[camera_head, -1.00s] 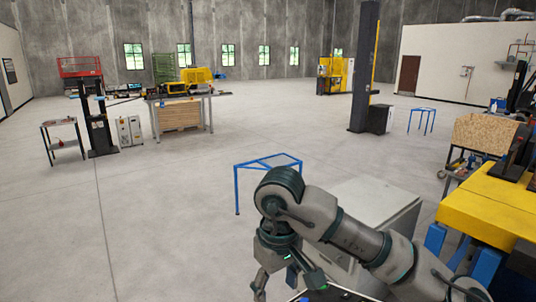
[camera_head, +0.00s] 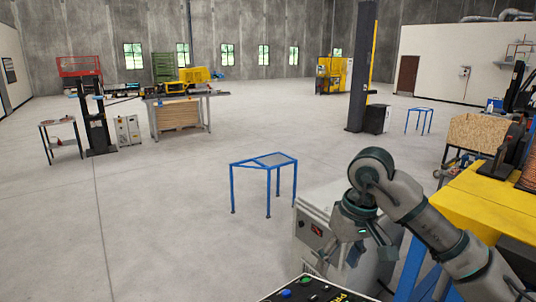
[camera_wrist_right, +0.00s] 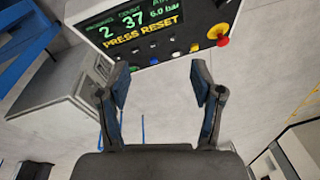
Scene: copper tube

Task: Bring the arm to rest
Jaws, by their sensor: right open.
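My right gripper (camera_head: 360,250) hangs pointing down at the end of my right arm, in the lower right of the head view. In the right wrist view its two fingers (camera_wrist_right: 160,78) are spread apart with nothing between them. Beyond the fingertips is a control box (camera_wrist_right: 175,62) with a lit display (camera_wrist_right: 135,25) reading "PRESS RESET", coloured buttons and a red knob (camera_wrist_right: 218,32). The same box (camera_head: 315,291) shows partly at the bottom edge of the head view. My left gripper is not in view.
A grey cabinet (camera_head: 311,232) stands behind and left of the right gripper. A yellow-topped bench (camera_head: 480,205) is on the right, close to my arm. A blue-framed table (camera_head: 272,160) stands farther ahead.

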